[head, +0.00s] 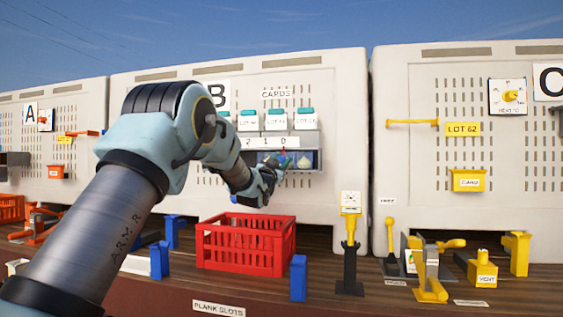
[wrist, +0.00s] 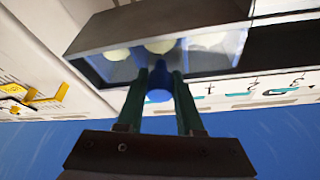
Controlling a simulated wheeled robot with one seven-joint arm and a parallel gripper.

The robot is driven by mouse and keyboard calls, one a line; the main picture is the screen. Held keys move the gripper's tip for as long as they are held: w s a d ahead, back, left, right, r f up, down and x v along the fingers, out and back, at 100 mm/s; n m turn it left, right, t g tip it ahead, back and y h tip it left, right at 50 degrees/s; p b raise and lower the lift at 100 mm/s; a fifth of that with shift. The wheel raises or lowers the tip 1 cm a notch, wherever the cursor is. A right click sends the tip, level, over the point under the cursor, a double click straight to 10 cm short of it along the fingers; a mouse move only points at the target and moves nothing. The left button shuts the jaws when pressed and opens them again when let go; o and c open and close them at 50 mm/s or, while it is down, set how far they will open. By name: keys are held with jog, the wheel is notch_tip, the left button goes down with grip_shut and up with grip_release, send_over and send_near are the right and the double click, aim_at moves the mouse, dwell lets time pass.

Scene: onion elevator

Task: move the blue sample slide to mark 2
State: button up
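A grey slide housing (head: 310,140) is on panel B, with the marks 2, 1 and 0 running left to right above its dark blue window. My gripper (head: 279,165) is in front of this window, below marks 1 and 0, and hides part of it. In the wrist view, a round blue knob (wrist: 159,84), apparently the blue sample slide's handle, stands between the two dark green fingers of my gripper (wrist: 160,95). The fingers are close on both sides of it; whether they touch it I cannot tell. Pale discs (wrist: 160,46) show behind the knob.
Several teal-topped cards (head: 276,120) stand above the housing. A red crate (head: 245,245) and blue posts (head: 298,278) are on the bench below. Yellow fittings (head: 467,180) are on the panel to the right. The air in front of the panel right of my gripper looks free.

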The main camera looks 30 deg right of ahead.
grip_shut()
dwell(0.9)
